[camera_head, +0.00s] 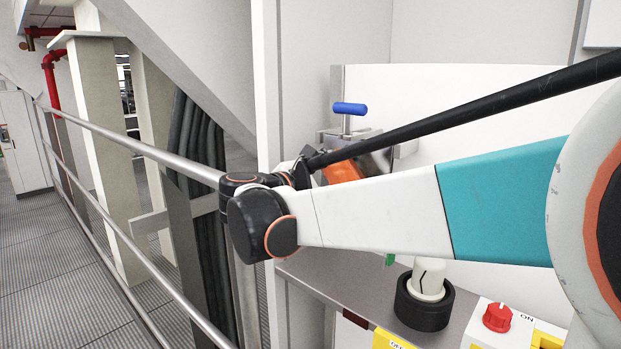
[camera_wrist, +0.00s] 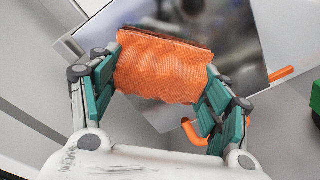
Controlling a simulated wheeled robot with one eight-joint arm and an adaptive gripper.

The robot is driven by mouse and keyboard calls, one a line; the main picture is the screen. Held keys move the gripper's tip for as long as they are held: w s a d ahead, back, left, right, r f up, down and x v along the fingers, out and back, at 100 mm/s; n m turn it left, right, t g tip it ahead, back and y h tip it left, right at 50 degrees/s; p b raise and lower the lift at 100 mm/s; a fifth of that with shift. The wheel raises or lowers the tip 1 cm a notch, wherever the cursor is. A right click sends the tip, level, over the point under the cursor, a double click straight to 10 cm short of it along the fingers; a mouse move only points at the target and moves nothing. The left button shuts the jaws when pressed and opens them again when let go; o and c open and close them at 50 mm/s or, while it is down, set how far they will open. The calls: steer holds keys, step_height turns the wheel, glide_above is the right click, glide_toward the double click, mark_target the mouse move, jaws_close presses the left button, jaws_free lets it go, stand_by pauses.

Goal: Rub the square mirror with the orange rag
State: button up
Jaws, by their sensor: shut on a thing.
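The orange rag (camera_wrist: 165,68) is held between the two fingers of my gripper (camera_wrist: 158,85) in the wrist view. The square mirror (camera_wrist: 235,40) lies behind the rag there, tilted in the picture, with a reflective face. The rag overlaps the mirror's face; I cannot tell whether it touches. In the head view the orange rag (camera_head: 342,171) shows in front of the mirror (camera_head: 378,162), and my arm hides most of the gripper and the mirror's lower part.
A blue-handled clamp (camera_head: 349,109) stands behind the mirror. An orange handle (camera_wrist: 283,73) juts out beside the mirror. A black-based knob (camera_head: 424,290) and a red knob (camera_head: 497,317) are on the counter (camera_head: 330,280). A metal railing (camera_head: 150,150) runs along the left.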

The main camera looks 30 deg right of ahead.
steer(key=shift+s, duration=0.1)
steer(key=v, duration=0.6)
stand_by(0.3)
steer(key=shift+a, duration=0.15)
steer(key=v, duration=0.2)
steer(key=shift+s+a, duration=0.2)
steer(key=shift+a, duration=0.15)
steer(key=shift+d, duration=0.1)
stand_by(0.5)
steer(key=x, duration=0.7)
steer(key=shift+b, duration=0.4)
steer(key=shift+x, duration=0.95)
stand_by(0.6)
